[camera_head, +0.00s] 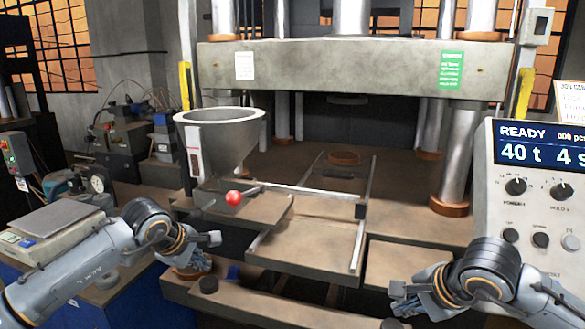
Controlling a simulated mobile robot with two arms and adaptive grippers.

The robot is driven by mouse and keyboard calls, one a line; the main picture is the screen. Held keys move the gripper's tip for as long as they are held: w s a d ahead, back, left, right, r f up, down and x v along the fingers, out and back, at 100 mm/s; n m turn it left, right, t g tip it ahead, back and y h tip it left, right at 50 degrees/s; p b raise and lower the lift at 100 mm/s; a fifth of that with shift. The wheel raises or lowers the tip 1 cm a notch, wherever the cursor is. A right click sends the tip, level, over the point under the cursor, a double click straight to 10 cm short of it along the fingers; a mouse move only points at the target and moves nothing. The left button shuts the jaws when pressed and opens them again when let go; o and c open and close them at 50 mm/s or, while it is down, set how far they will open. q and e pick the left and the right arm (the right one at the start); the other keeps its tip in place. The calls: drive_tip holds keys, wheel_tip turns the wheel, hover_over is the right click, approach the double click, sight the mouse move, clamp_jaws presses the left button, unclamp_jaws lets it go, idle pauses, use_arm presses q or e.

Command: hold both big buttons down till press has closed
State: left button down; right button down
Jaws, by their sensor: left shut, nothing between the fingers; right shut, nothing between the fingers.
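The press shows its upper beam (350,68) raised, with a wide open gap above the bed. Two black round knobs, which look like the big buttons, sit on the low front rail: a left button (208,285) and a right button (390,323). My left gripper (210,252) is shut and empty, above the left button and apart from it. My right gripper (399,298) is shut and empty, just above the right button; whether it touches is unclear. The control panel (540,200) display (540,145) reads READY, 40 t.
A grey hopper (225,145) and a red ball knob (233,197) stand at the left of the bed. A sliding frame (357,235) runs toward the front. A scale (55,220) is at the left. Thick columns (456,150) flank the gap.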

sight(209, 281)
use_arm(q)
drive_tip(key=shift+f, duration=2.2)
idle(0.9)
use_arm(e)
drive_tip(key=shift+f, duration=2.3)
idle(1.1)
